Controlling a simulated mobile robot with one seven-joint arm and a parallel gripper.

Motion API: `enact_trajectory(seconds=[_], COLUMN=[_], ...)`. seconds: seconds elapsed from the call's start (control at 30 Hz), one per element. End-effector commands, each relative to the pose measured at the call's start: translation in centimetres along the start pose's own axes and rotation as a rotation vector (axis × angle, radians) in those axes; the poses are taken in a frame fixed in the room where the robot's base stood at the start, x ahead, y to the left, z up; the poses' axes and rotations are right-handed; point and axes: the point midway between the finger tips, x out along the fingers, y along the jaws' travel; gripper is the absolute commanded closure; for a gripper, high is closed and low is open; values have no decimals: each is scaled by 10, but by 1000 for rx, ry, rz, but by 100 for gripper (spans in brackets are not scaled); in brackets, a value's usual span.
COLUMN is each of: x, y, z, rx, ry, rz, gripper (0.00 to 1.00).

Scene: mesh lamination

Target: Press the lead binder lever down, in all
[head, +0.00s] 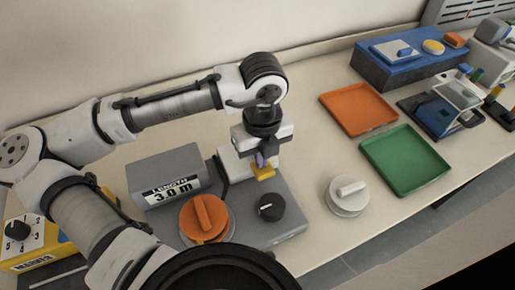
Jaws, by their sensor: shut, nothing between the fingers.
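My gripper (260,160) points down at the middle of the bench, its fingers shut and empty. Its tips are right over or against a small yellow piece (263,173) on the grey machine (285,226); I cannot tell whether they touch. The yellow piece may be the lead binder lever, but no label shows. The gripper's body hides part of the white block behind it. An orange dial (203,219) and a black knob (271,207) sit on the same grey base, in front of the gripper.
A grey length display (166,172) reading 3.0 m stands left of the gripper. A white round knob (347,195) stands to the right. Orange (358,108) and green (405,160) trays lie beyond it. A blue box (410,62) and a clear-walled device (447,103) stand at the far right.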

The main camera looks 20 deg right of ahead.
Motion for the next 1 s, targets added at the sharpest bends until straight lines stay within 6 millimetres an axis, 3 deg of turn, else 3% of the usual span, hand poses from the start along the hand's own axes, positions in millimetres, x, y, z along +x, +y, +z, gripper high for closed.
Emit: enact_trajectory(seconds=[0.63,1.0], x=[-63,-70], y=[0,0], z=[-1,0], rx=[2,2], ry=[1,1], rz=[-1,0], gripper=[100,100])
